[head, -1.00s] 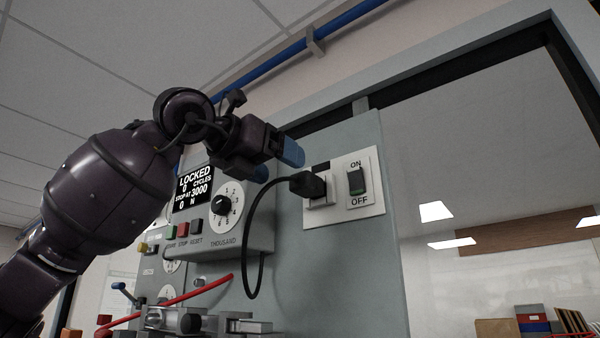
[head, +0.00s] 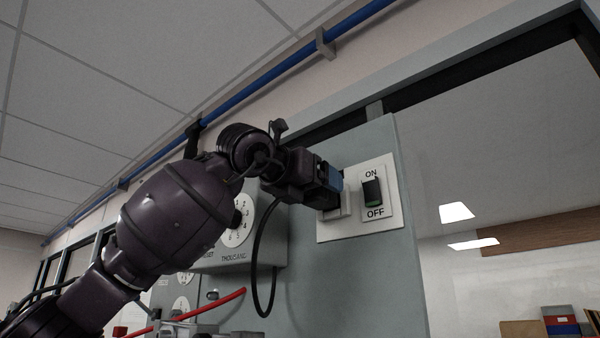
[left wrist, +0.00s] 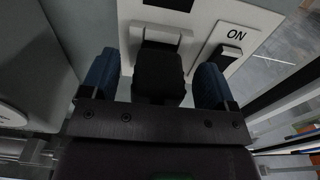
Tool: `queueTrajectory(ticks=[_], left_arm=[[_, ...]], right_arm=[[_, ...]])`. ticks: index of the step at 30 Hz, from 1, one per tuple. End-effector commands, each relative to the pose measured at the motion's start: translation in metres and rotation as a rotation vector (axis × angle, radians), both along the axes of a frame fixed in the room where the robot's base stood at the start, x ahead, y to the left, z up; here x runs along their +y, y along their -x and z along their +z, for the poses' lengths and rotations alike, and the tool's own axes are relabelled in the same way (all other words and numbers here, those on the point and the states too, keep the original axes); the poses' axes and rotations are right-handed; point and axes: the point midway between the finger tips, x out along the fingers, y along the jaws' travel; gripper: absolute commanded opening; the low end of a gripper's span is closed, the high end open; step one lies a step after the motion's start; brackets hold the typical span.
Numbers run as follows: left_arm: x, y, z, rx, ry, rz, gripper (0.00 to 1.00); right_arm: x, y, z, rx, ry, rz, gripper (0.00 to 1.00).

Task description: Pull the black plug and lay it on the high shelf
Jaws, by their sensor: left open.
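The black plug (left wrist: 158,76) sits at the socket on the white switch plate (left wrist: 190,20), seen in the left wrist view. My left gripper (left wrist: 155,85) is open, with one blue fingertip on each side of the plug; contact cannot be told. In the head view my left gripper (head: 332,185) covers the plug, and only the black cord (head: 257,270) shows, hanging in a loop below. The plate (head: 328,230) is on a grey panel, with the socket's lower edge (head: 340,212) just visible. My right gripper is not in view. I cannot identify the high shelf.
An ON/OFF rocker switch (head: 372,192) is close to the right of my gripper. A control box with a dial (head: 237,232) is behind my arm. A blue pipe (head: 270,75) runs high along the wall.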

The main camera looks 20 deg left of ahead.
Motion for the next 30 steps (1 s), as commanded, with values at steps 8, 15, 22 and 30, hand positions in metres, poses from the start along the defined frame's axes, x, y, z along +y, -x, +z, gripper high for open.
queueTrajectory(ticks=[8,15,22,30], left_arm=[[-0.0044,-0.0137,-0.0012,0.001,0.0,0.001,0.81],[-0.0047,-0.0137,-0.0014,0.001,0.0,0.001,0.81],[-0.0046,-0.0134,-0.0012,0.0,0.0,0.0,0.46],[-0.0045,-0.0132,-0.001,0.0,0.0,0.001,0.29]], right_arm=[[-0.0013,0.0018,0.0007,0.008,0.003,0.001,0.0],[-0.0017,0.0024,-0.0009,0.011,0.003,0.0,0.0],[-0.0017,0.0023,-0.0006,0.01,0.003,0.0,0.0],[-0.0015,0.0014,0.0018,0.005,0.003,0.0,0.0]])
